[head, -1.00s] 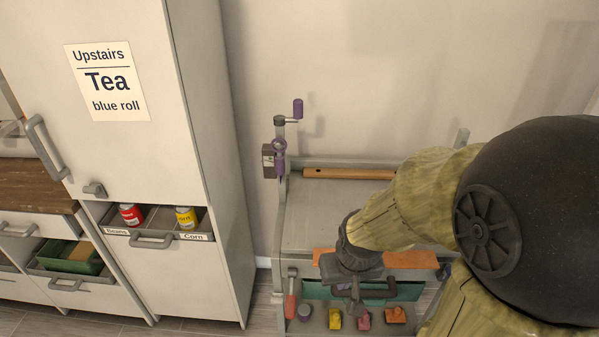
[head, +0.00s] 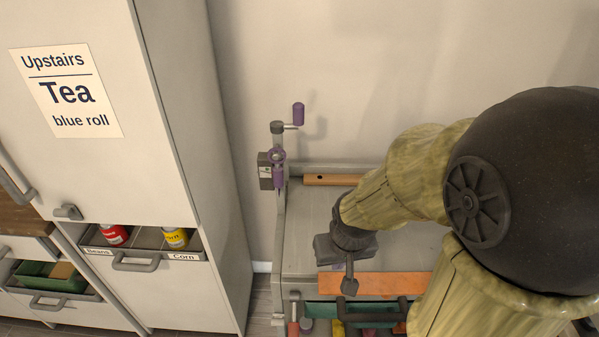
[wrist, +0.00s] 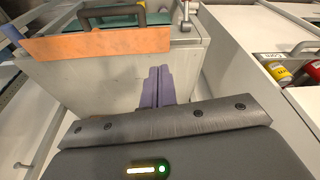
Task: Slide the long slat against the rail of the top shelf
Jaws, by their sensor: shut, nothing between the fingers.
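A long tan wooden slat (head: 335,180) with a dark hole near its left end lies along the back of the rack's top shelf (head: 310,228). It runs beside the grey back rail (head: 350,168); I cannot tell whether they touch. My arm hides its right end. A flat orange board (head: 375,285) lies along the front edge of the shelf and also shows in the wrist view (wrist: 100,45).
A purple-handled crank clamp (head: 278,165) stands at the shelf's left rear corner. Below the shelf is a green tray (head: 325,310) with a dark handle. A tall white cabinet (head: 185,120) with cans in a drawer stands left. The shelf's middle looks clear.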

